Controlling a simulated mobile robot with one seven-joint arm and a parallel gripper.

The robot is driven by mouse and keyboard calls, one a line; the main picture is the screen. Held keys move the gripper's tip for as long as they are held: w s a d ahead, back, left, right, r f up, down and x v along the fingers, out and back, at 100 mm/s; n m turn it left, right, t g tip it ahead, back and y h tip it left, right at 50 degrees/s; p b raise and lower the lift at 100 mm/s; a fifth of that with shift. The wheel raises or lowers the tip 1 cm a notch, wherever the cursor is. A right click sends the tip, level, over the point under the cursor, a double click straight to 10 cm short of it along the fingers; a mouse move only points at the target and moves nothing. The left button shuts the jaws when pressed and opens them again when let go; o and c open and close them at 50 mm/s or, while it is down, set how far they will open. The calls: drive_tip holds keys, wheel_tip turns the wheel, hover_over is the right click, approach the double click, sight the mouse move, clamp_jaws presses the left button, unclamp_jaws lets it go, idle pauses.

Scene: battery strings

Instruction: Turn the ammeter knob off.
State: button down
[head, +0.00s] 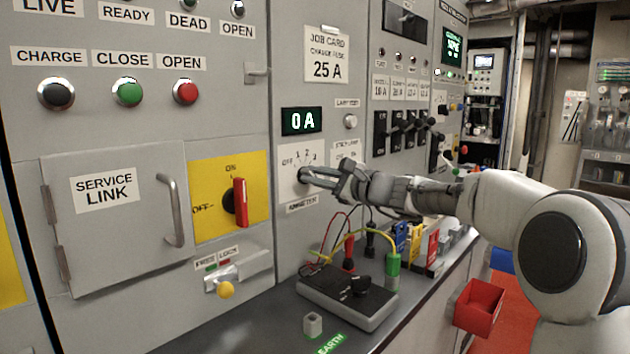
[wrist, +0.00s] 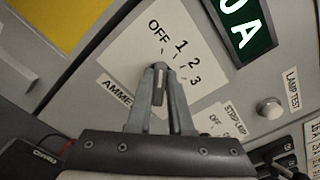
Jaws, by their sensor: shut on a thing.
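The ammeter knob (wrist: 159,88) is a dark bar on a white dial plate (wrist: 136,62) marked OFF, 1, 2 and 3. My gripper (head: 303,175) reaches the plate from the right in the head view. In the wrist view my gripper (wrist: 160,80) has a finger on each side of the knob and is shut on it. The visible bar lies roughly in line with the word OFF there, but the fingers hide part of it, so its exact setting is unclear. The ammeter display (head: 301,121) above reads 0 A.
A lamp test button (head: 350,121) and a strip lamp plate (head: 345,150) are close by. A red-handled switch (head: 240,203) on yellow stands to the left. Below, the bench holds a black meter box (head: 345,298) with leads. A red bin (head: 478,307) hangs at the bench's front.

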drive_tip(key=c, duration=0.8)
unclamp_jaws()
drive_tip(key=shift+d, duration=0.1)
drive_tip(key=p+v, duration=0.1)
drive_tip(key=v, duration=1.6)
drive_tip(key=shift+s+f+p, duration=0.1)
drive_tip(key=shift+s+p, duration=0.05)
drive_tip(key=shift+p, duration=0.15)
